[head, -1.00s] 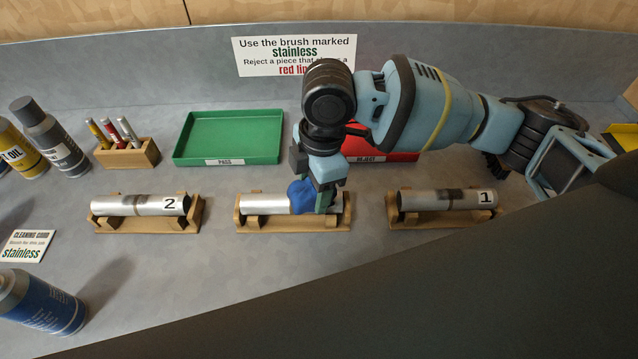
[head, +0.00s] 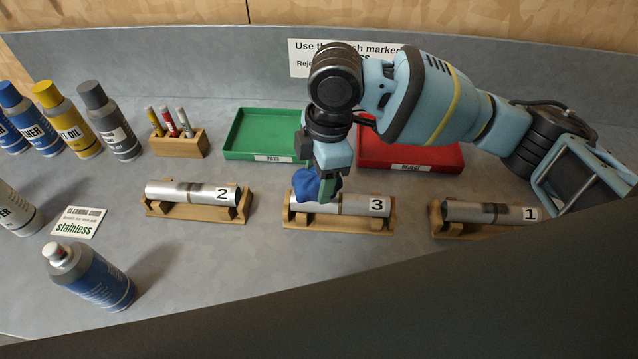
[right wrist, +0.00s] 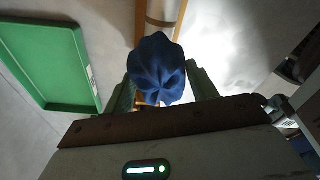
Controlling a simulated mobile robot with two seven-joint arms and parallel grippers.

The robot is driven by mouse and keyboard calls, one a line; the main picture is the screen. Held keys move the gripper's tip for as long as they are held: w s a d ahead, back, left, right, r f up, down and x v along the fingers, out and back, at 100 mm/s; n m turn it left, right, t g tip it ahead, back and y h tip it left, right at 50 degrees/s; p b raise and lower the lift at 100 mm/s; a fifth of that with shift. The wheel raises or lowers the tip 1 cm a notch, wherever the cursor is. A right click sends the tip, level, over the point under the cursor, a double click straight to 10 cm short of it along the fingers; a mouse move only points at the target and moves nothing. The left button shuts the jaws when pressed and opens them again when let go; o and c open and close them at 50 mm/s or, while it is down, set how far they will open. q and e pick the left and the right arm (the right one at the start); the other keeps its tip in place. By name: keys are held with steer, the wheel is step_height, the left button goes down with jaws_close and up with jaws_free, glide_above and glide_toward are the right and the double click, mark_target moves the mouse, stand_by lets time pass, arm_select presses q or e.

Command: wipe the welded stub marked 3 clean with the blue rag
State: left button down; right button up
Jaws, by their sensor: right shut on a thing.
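The welded stub marked 3 (head: 353,205) lies in a wooden cradle (head: 345,226) in the middle of the bench. A thin weld line shows near its middle, and its number faces up at the right end. My right gripper (head: 324,189) is shut on the blue rag (head: 306,185), which is bunched over the left part of the stub. In the right wrist view the rag (right wrist: 157,70) sits between the two green fingertips, with the stub (right wrist: 163,12) beyond it. Whether the rag presses on the metal is hard to tell. My left gripper is not in view.
Stub 2 (head: 193,194) and stub 1 (head: 488,212) lie in cradles either side. Spray cans (head: 92,276) and a small sign (head: 79,222) are at left.

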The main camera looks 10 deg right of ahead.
step_height(320, 180, up, 4)
steer(key=shift+w+f, duration=0.1)
steer(key=shift+f, duration=0.1)
steer(key=shift+r, duration=0.65)
steer(key=shift+w+d+f+m, duration=0.2)
steer(key=shift+d+m, duration=0.25)
steer(key=shift+m, duration=0.35)
steer(key=w+d+f+m+t+h, duration=0.1)
steer(key=w+d+f+m, duration=0.2)
steer(key=d+m, duration=0.7)
steer(key=m, duration=0.7)
steer(key=shift+w+d+f+t, duration=0.2)
steer(key=shift+w+d+t, duration=0.1)
steer(key=shift+w+d, duration=0.1)
